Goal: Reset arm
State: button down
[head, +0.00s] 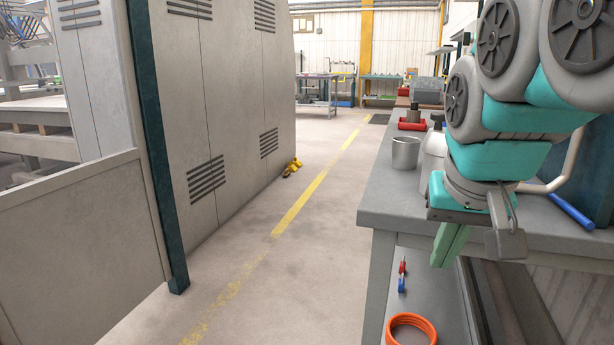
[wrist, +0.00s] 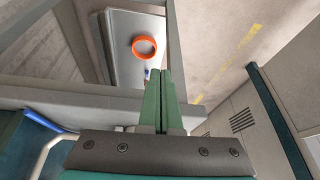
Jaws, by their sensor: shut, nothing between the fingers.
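My gripper (head: 449,243) hangs from my folded arm at the right of the head view, at the front edge of the grey workbench (head: 390,205). Its green fingers point down. In the wrist view my gripper (wrist: 157,75) shows its two green fingers together, with nothing between them. The bench edge (wrist: 90,108) crosses behind the fingers, and the lower shelf lies beyond.
A metal cup (head: 405,153) and a red item (head: 412,124) stand on the bench; a blue bar (head: 571,211) lies at right. An orange ring (head: 411,328) rests on the lower shelf. A grey cabinet (head: 215,90) stands left. The aisle floor (head: 290,240) is clear.

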jog(key=s+f+n+g, duration=0.1)
jog(key=s+f+g, duration=0.1)
jog(key=s+f, duration=0.3)
jog(key=s+a+f+g, duration=0.1)
jog(key=s+f, duration=0.4)
jog(key=f, duration=0.8)
jog(key=s+a+f+n+g, duration=0.1)
jog(key=s+f+g, duration=0.2)
jog(key=s+f, duration=0.3)
notch_tip(320, 180, down, 3)
jog(key=shift+a+f+n+y, duration=0.2)
jog(key=shift+n+y, duration=0.1)
jog(key=shift+y, duration=0.1)
jog(key=c, duration=1.6)
grip_release()
jog(key=shift+s, duration=0.1)
